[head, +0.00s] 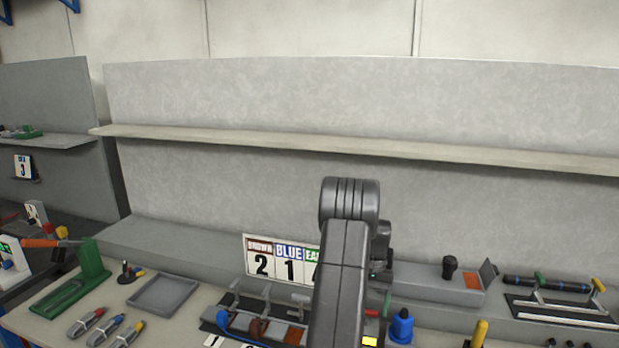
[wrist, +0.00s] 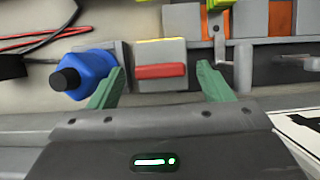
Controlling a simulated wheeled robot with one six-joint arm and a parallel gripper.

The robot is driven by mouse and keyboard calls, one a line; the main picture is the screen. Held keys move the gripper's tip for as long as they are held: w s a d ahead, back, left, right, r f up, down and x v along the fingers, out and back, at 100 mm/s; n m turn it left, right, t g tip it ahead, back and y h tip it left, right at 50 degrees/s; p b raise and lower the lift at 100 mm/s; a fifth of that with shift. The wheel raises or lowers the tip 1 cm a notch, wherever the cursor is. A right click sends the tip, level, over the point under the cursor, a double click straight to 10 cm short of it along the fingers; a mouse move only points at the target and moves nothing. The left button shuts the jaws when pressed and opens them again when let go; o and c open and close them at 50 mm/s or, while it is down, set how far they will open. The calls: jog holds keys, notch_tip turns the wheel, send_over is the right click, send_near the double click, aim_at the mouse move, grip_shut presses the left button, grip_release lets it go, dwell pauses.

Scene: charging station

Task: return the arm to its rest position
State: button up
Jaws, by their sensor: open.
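My arm (head: 342,270) rises in the middle of the head view, in front of the bench. It hides part of the bench and of the number sign behind it. My gripper (wrist: 162,78) shows in the wrist view with its two green fingers spread apart and nothing held between them. A grey block with a red bar (wrist: 160,71) lies beyond and between the fingertips. I cannot tell whether the fingers touch anything.
A grey tray (head: 163,292), a green stand (head: 90,270) and several small tools lie at the left. A rack with rods (head: 560,310) is at the right. The long shelf (head: 300,141) above is bare.

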jog(key=shift+r, duration=0.1)
jog(key=b+v, duration=0.1)
jog(key=v, duration=1.2)
jog(key=p+x, duration=0.1)
jog(key=x, duration=1.2)
jog(key=shift+s, duration=0.1)
jog(key=shift+n, duration=0.6)
jog(key=shift+a+n+h, duration=0.2)
jog(key=shift+n+h, duration=0.4)
jog(key=shift+n, duration=0.4)
jog(key=n+h, duration=0.1)
jog(key=n, duration=0.1)
jog(key=n+h, duration=0.1)
jog(key=n, duration=0.2)
jog(key=shift+a, duration=0.2)
jog(key=n+t+h, duration=0.1)
jog(key=n, duration=0.3)
jog(key=shift+a+n, duration=0.15)
jog(key=shift+n, duration=0.25)
jog(key=n, duration=0.1)
jog(key=n+t, duration=0.1)
jog(key=n, duration=0.1)
jog(key=n+t+h+b, duration=0.1)
jog(key=n, duration=0.1)
jog(key=shift+s+a, duration=0.1)
jog(key=shift+s, duration=0.15)
